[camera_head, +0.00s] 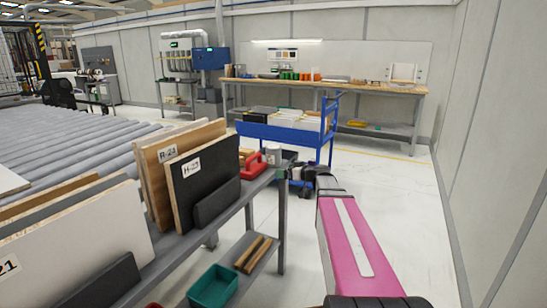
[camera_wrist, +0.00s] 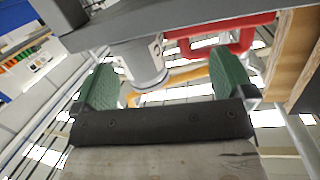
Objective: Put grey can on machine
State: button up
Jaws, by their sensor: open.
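The grey can (camera_head: 273,155) stands at the far end of the grey rack, right of a red handled object (camera_head: 253,166). In the wrist view the grey can (camera_wrist: 145,62) shows ahead of the gap between my fingers, closer to the left green pad. Its far part runs up to the grey shelf surface. My gripper (camera_head: 293,176) is beside the rack end, close to the can, and small in the head view. In the wrist view my gripper (camera_wrist: 163,80) is open, with green pads apart and nothing clamped. I cannot tell which equipment is the machine.
Upright panels, including a black one (camera_head: 203,180), stand on the rack left of the can. A blue cart (camera_head: 285,134) is behind it. A green bin (camera_head: 213,286) sits on the lower shelf. A workbench (camera_head: 330,87) lines the back wall. The right floor is clear.

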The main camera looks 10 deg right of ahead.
jog(key=t, duration=0.2)
send_near(280, 155)
jog(key=x, duration=0.3)
jog(key=shift+n, duration=0.3)
jog(key=x, duration=0.5)
jog(key=shift+w, duration=0.15)
jog(key=shift+x, duration=2.65)
jog(key=shift+a+f, duration=0.1)
jog(key=shift+a, duration=0.05)
jog(key=c, duration=1.2)
